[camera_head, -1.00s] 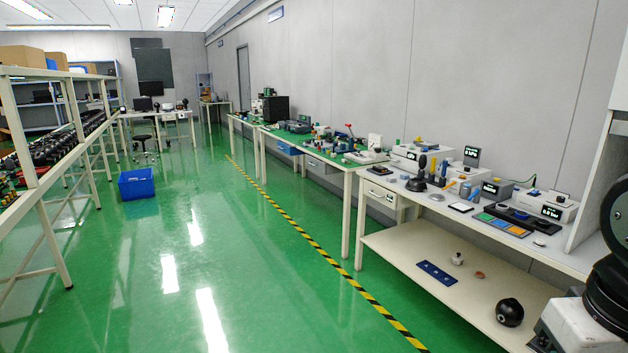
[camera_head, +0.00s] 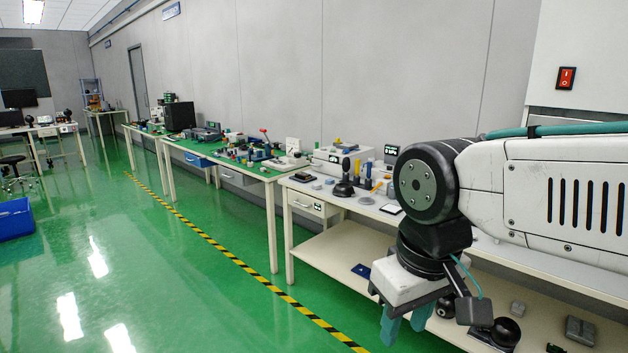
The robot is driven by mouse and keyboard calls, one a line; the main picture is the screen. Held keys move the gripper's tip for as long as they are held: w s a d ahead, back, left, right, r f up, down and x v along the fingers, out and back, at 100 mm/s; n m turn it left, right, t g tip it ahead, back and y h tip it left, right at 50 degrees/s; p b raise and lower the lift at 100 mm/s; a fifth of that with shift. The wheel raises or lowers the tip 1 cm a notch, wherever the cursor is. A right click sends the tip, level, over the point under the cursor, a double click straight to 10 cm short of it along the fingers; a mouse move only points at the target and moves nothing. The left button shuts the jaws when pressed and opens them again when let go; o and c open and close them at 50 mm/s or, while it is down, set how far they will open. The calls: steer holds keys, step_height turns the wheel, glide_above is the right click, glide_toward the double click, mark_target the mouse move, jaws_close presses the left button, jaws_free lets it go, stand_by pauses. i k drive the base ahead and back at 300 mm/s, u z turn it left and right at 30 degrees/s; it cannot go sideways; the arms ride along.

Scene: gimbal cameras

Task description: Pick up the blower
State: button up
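A dark object with a rounded base and an upright nozzle, which looks like the blower (camera_head: 344,182), stands on the top of the near white workbench (camera_head: 302,187). It is small in the view, among other items, left of my arm. My gripper (camera_head: 405,324) hangs low in front of the bench, to the right of and nearer than the blower. Its two teal fingers point down and are apart, with nothing seen between them. My arm hides much of the bench's right part.
A green-topped bench (camera_head: 262,172) adjoins on the left. The green floor is open left of the striped line (camera_head: 240,265).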

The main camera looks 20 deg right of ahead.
mark_target(347, 163)
steer(key=i, duration=1.4)
steer(key=z, duration=0.75)
